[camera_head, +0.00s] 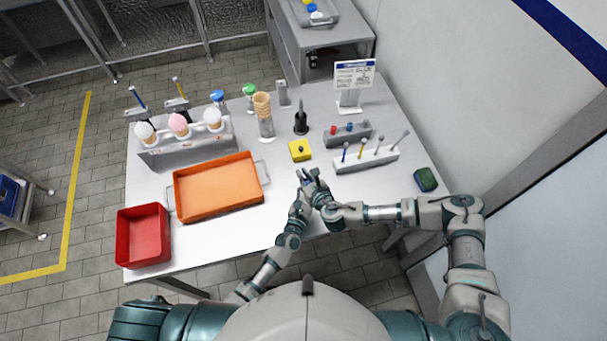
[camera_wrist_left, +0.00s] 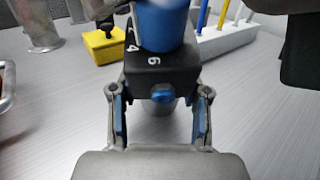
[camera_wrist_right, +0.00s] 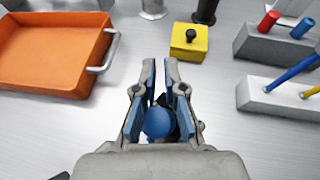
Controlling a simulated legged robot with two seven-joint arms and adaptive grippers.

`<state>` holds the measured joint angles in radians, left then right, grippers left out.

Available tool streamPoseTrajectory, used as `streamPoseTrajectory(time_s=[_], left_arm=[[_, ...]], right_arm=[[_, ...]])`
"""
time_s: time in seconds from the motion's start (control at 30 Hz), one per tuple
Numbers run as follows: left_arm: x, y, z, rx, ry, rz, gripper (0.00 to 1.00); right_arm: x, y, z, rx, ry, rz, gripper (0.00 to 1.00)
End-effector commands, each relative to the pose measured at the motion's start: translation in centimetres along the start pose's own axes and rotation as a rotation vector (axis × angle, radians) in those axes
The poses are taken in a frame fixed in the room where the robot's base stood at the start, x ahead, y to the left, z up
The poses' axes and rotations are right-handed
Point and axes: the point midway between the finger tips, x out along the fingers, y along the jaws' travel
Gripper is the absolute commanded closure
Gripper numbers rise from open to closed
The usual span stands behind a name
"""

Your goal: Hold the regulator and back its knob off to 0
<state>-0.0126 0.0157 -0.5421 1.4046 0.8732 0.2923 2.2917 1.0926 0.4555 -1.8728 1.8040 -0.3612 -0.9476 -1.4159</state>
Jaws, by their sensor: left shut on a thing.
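The regulator (camera_wrist_left: 160,65) has a black body with white numbers, 4 and 6 among them, and a large blue knob (camera_wrist_left: 163,25) on top. A small blue part (camera_wrist_left: 162,96) sits on its front. My left gripper (camera_wrist_left: 160,115) is shut on the body and holds it upright above the table. My right gripper (camera_head: 310,180) meets it from the right in the head view. In the right wrist view the knob (camera_wrist_right: 158,122) lies between the right fingers; their tips are apart. Whether they touch the knob cannot be told. The regulator is mostly hidden by the grippers in the head view.
A yellow block (camera_head: 300,150) with a black knob is just beyond the grippers. An orange tray (camera_head: 218,187) and a red bin (camera_head: 143,236) lie left. Table space around the grippers is clear.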

Motion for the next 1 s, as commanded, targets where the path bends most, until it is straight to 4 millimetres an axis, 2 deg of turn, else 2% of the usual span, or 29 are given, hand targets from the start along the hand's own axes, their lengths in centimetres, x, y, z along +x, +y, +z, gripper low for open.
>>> streamPoseTrajectory(time_s=[0.03,0.1,0.13,0.4,0.5,0.57,0.8,1.0], left_arm=[[0.0,-0.2,0.0,0.000,0.000,-0.003,0.98],[0.0,-0.2,0.0,0.000,0.000,-0.003,0.98],[0.0,-0.2,0.0,0.000,0.000,-0.003,0.98],[-0.1,-0.1,-0.1,0.000,0.002,-0.002,0.98],[-0.2,-0.1,-0.1,-0.001,0.002,-0.002,0.98],[-0.2,-0.1,-0.1,-0.001,0.002,-0.002,0.98],[-0.2,-0.1,-0.2,0.000,0.004,-0.002,0.98],[-0.2,-0.1,-0.2,-0.001,0.004,-0.002,0.98]], right_arm=[[0.0,-0.1,-0.6,-0.001,0.010,-0.001,0.67],[0.0,-0.1,-0.5,-0.001,0.008,-0.001,0.49],[0.0,-0.1,-0.5,-0.001,0.007,-0.002,0.47],[-0.1,0.0,-0.1,-0.002,0.000,-0.002,0.47],[-0.8,-0.1,-0.1,-0.001,0.001,-0.002,0.47],[-1.6,-0.1,-0.1,0.000,0.001,-0.001,0.47],[-6.8,-0.1,-0.2,0.002,0.003,-0.001,0.47],[-10.4,-0.2,-0.3,0.002,0.004,-0.002,0.47]])
